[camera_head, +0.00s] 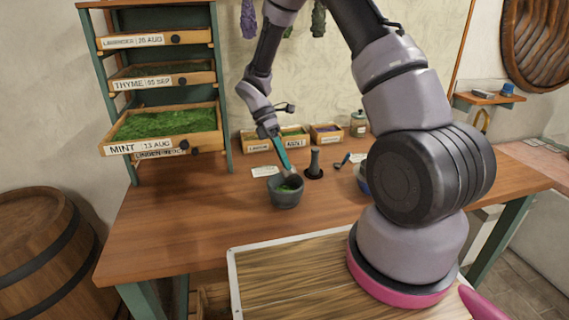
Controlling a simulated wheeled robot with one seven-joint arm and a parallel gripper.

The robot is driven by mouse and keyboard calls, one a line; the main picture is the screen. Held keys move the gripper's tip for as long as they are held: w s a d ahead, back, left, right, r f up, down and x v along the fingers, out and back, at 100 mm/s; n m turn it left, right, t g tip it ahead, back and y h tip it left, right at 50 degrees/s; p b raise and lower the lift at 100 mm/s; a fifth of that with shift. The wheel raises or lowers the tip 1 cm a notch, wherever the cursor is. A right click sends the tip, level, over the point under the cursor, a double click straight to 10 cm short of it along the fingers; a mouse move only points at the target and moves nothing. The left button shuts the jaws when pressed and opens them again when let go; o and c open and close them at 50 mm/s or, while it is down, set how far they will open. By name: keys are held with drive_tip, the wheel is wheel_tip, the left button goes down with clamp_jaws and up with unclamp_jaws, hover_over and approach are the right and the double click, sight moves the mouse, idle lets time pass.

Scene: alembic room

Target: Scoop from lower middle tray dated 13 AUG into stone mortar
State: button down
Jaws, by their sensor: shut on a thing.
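The tray labelled MINT 13 AUG (163,147) is pulled out of the wooden rack at the left and holds chopped green leaves. The dark stone mortar (285,198) stands upright on the table, with some green leaves showing inside. My gripper (270,133) is shut on the teal handle of a scoop (280,153), above and behind the mortar. The scoop points down, and its lower end is at the mortar's mouth. I cannot tell whether it touches the mortar or still carries leaves.
Above the mint tray are a THYME tray (160,79) and a tray dated 26 AUG (155,39). A dark pestle (314,163) stands right of the mortar. Labelled boxes (293,137) and a jar (359,124) line the back. The table's front left (170,225) is clear.

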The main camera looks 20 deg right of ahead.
drive_tip(key=t+y, duration=0.1)
drive_tip(key=t, duration=0.2)
drive_tip(key=r+t, duration=0.1)
drive_tip(key=t, duration=0.1)
drive_tip(key=shift+s+t+y, duration=0.1)
drive_tip(key=shift+t+y, duration=0.3)
drive_tip(key=t, duration=0.3)
drive_tip(key=shift+a+r+y, duration=0.1)
drive_tip(key=shift+r+y, duration=0.2)
drive_tip(key=shift+y, duration=0.1)
drive_tip(key=shift+m+t, duration=0.3)
drive_tip(key=shift+t, duration=0.3)
drive_tip(key=shift+r, duration=0.1)
drive_tip(key=shift+t+y, duration=0.3)
drive_tip(key=shift+t, duration=0.2)
drive_tip(key=shift+t, duration=0.3)
